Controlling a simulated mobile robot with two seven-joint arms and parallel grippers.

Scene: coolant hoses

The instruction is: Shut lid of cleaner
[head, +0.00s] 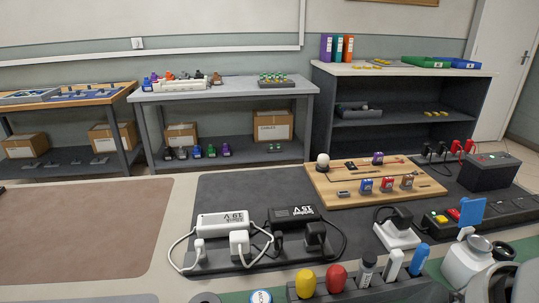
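A white rounded container (466,264) stands at the lower right and may be the cleaner. A silvery round part (479,243) sits on its top. A small blue panel (471,211) stands upright just behind it, and I cannot tell whether it is a raised lid or what it is joined to. A pale grey rounded shape partly covers the container's right side; I cannot tell if it is part of my arm. I see no gripper fingers.
A dark rack (370,296) with red, yellow and blue-capped items stands left of the container. White adapters (222,222) with cables lie on the dark mat (225,190). A wooden board (345,200) and black battery-like box (489,174) are behind. The brown mat (80,235) is clear.

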